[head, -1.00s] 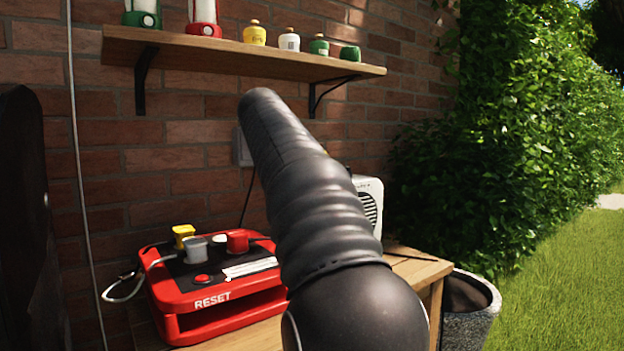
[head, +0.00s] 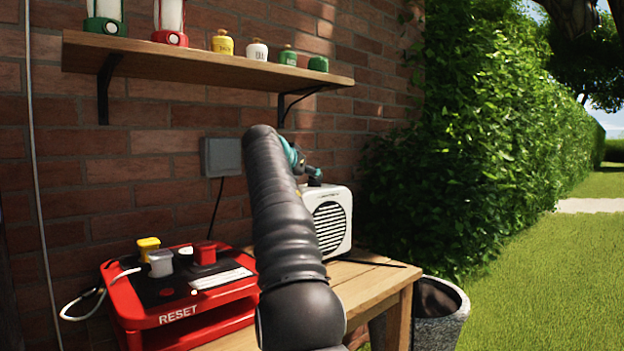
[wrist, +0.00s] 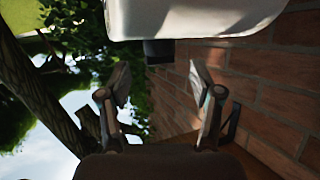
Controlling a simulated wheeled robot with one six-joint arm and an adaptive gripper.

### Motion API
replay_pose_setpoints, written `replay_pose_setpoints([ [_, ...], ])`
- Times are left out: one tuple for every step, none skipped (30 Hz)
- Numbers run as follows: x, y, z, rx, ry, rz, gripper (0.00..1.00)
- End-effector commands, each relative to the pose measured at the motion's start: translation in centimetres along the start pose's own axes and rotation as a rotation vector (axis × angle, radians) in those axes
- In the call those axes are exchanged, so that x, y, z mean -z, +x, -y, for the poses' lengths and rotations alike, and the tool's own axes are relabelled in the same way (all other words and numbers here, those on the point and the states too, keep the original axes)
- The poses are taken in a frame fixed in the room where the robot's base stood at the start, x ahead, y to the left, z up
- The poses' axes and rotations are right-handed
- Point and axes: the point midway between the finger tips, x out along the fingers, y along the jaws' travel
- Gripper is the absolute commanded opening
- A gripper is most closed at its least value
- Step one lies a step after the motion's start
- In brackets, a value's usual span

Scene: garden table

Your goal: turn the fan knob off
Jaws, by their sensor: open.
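The white fan (head: 341,215) with a dark slatted grille stands on the wooden table, right of my arm. In the wrist view its pale body (wrist: 195,18) fills the top. A small dark block, which looks like the fan knob (wrist: 158,53), sticks out from the body there. My gripper (wrist: 160,77) is open, its two fingers apart on either side of the knob's line and short of it, with nothing held. In the head view my gripper (head: 312,171) is small, just above the fan's top, and partly hidden by my arm. The knob's setting cannot be read.
A red RESET box (head: 178,310) with yellow, grey and red plugs sits left on the table (head: 372,279). A wall shelf (head: 210,66) holds lanterns and small canisters above. A grey wall box (head: 221,157) is behind. A stone planter (head: 436,318) stands right.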

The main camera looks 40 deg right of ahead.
Motion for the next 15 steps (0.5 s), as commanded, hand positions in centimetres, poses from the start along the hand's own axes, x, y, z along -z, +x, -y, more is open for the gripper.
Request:
replay_pose_setpoints([
  [0.1,0.9,0.0,-0.001,0.0,0.0,0.65],
  [0.1,1.4,0.0,-0.002,0.0,0.0,0.65],
  [0.1,2.0,-0.1,-0.002,0.001,0.0,0.65],
  [0.2,2.3,-0.1,-0.002,0.001,-0.001,0.65],
  [0.1,2.7,0.0,-0.001,0.001,0.0,0.65],
  [0.1,3.1,0.0,-0.001,0.001,0.0,0.65],
  [0.1,3.4,0.0,-0.001,0.001,0.0,0.65],
  [0.1,3.6,0.0,0.0,0.001,0.0,0.65],
  [0.1,3.9,0.0,0.0,0.001,0.0,0.65],
  [0.1,4.1,0.0,0.0,0.001,-0.001,0.65],
  [0.1,4.2,0.0,0.0,0.001,-0.001,0.65],
  [0.1,4.3,0.0,0.0,0.001,-0.001,0.65],
  [0.1,4.4,0.0,0.0,0.0,-0.001,0.65],
  [0.1,4.4,0.0,0.0,0.0,-0.001,0.65],
  [0.1,4.5,0.0,0.001,0.0,-0.001,0.65],
])
